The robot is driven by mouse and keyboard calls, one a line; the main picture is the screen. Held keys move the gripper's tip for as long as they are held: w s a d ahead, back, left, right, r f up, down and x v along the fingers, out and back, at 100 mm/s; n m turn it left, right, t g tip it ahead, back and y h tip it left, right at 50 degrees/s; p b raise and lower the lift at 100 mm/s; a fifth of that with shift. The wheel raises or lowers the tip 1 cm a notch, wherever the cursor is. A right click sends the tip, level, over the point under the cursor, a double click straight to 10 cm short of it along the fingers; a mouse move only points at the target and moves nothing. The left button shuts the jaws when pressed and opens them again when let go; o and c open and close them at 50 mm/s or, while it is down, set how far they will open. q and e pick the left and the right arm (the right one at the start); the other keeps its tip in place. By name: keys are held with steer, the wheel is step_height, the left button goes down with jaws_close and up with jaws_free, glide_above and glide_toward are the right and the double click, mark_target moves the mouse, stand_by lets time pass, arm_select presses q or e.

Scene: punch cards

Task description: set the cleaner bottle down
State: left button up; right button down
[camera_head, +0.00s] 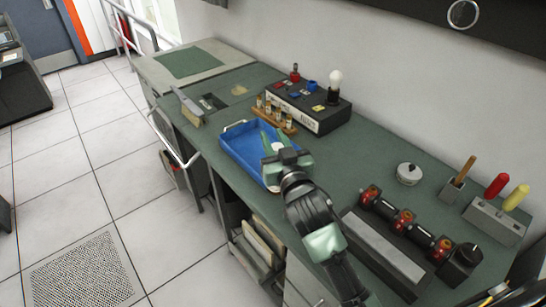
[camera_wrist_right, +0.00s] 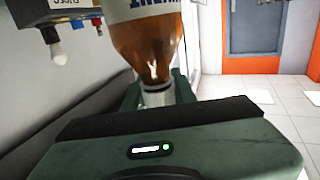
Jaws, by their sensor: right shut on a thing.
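The cleaner bottle (camera_wrist_right: 146,40) is amber, with a white label and blue lettering, partly cut off by the top edge of the right wrist view. Its narrow neck sits between the fingers of my right gripper (camera_wrist_right: 157,92), which is shut on it. In the head view my right gripper (camera_head: 272,138) is over the right part of the blue tray (camera_head: 240,160). The bottle is not clearly seen there, being hidden by the gripper and wrist. Whether its base touches anything cannot be told. My left gripper is not in view.
On the green bench (camera_head: 350,172), a rack of small vials (camera_head: 275,115) and a black box with a bulb (camera_head: 308,108) stand behind the tray. A brush (camera_head: 188,108) lies left. A round white-topped pot (camera_head: 409,174) and a roller device (camera_head: 405,222) are right.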

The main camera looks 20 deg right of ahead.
step_height(320, 180, down, 6)
stand_by(0.4)
steer(key=shift+f, duration=0.15)
steer(key=c, duration=1.1)
jaws_free()
steer(key=shift+c, duration=0.2)
